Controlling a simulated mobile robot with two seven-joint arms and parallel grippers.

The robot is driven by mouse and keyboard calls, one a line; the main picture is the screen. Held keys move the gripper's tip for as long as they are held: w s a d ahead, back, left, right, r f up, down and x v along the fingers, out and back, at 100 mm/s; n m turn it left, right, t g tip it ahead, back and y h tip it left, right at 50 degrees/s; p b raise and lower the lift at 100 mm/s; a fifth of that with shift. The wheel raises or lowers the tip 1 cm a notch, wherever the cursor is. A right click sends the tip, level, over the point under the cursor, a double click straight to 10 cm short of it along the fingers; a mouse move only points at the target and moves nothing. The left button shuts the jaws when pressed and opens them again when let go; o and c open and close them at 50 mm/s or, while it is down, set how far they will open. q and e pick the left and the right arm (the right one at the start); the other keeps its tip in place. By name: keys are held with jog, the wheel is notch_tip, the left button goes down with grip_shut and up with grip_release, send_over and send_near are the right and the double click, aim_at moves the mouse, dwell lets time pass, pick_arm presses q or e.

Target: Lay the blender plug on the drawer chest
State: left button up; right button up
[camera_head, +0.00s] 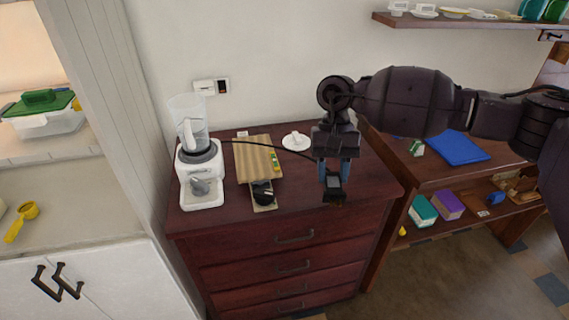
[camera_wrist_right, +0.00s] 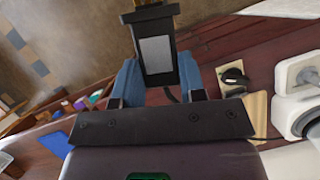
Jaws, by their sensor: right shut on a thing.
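The white blender (camera_head: 201,178) with a clear jug stands at the left of the drawer chest's (camera_head: 220,220) dark red top. Its dark cord runs right to my right gripper (camera_head: 335,174). The right gripper, with blue fingers, is shut on the black blender plug (camera_head: 333,187) over the right part of the chest top, towards its front. In the right wrist view the plug (camera_wrist_right: 157,55) shows a grey face between the blue fingers (camera_wrist_right: 158,88). I cannot tell whether the plug touches the chest top. My left gripper is not in view.
A wooden board (camera_head: 252,160) with a black round item (camera_head: 262,192) lies beside the blender. A white plate (camera_head: 296,141) lies behind the gripper. A wall socket (camera_head: 212,86) is above the blender. A shelf unit with a blue item (camera_head: 458,147) stands at right.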

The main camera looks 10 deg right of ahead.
jog(key=w+d+m+t+y+b, duration=0.1)
jog(key=w+d+m+y+b, duration=0.2)
jog(key=m, duration=0.5)
jog(key=m+t+b, duration=0.4)
jog(key=m+t, duration=0.2)
jog(key=m, duration=1)
send_over(315, 198)
jog(key=d, duration=0.1)
jog(key=shift+h, duration=0.4)
jog(key=f, duration=0.9)
jog(key=s+f+b, duration=0.1)
jog(key=f, duration=0.4)
jog(key=shift+f, duration=0.8)
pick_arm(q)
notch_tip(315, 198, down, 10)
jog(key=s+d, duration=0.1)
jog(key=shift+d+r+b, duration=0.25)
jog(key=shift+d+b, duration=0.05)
pick_arm(e)
jog(key=shift+w+f, duration=0.1)
jog(key=shift+f, duration=2.4)
jog(key=shift+f, duration=0.15)
jog(key=o, duration=0.9)
jog(key=shift+c, duration=0.2)
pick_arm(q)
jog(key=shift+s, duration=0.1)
pick_arm(e)
jog(key=shift+o, duration=0.3)
